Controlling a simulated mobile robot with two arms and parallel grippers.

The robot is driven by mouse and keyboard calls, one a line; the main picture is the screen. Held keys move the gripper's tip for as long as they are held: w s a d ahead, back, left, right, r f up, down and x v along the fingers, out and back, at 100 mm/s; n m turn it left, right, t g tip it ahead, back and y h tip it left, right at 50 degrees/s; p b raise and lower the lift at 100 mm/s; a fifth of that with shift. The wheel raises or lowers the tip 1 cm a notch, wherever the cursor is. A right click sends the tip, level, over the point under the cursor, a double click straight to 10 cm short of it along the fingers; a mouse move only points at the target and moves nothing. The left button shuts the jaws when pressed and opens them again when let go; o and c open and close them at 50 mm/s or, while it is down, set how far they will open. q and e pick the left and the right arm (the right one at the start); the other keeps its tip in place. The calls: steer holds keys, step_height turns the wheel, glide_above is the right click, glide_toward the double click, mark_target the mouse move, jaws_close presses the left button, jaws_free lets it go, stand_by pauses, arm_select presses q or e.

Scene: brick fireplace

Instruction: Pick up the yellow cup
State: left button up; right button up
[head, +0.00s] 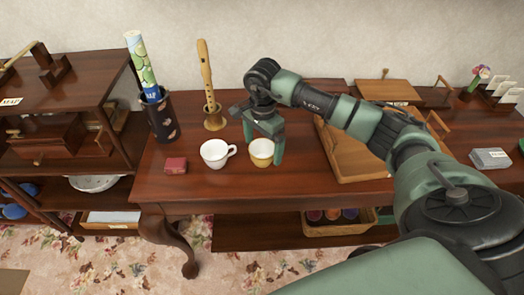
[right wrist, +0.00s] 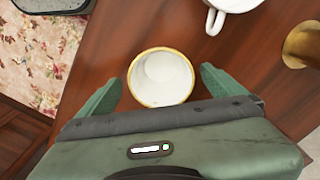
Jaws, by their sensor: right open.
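The yellow cup (head: 261,154) stands upright on the dark wooden table (head: 225,190), just right of a white cup (head: 215,154). In the right wrist view the yellow cup (right wrist: 161,78) shows from above, with a yellow rim and a pale, empty inside. My right gripper (head: 265,141) is open above and around the cup, pointing down. In the right wrist view its two green fingers (right wrist: 160,83) lie on either side of the cup, with visible gaps. My left gripper is in neither view.
A small red box (head: 175,166) lies left of the white cup. A recorder in a holder (head: 213,118) and a dark cylinder with a rolled print (head: 160,118) stand behind. A wooden tray (head: 345,160) lies to the right.

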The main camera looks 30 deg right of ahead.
mark_target(262, 148)
step_height(262, 148, down, 3)
steer(key=shift+w+r, duration=0.1)
steer(key=shift+r, duration=0.05)
steer(key=shift+f, duration=0.4)
steer(key=c, duration=1.5)
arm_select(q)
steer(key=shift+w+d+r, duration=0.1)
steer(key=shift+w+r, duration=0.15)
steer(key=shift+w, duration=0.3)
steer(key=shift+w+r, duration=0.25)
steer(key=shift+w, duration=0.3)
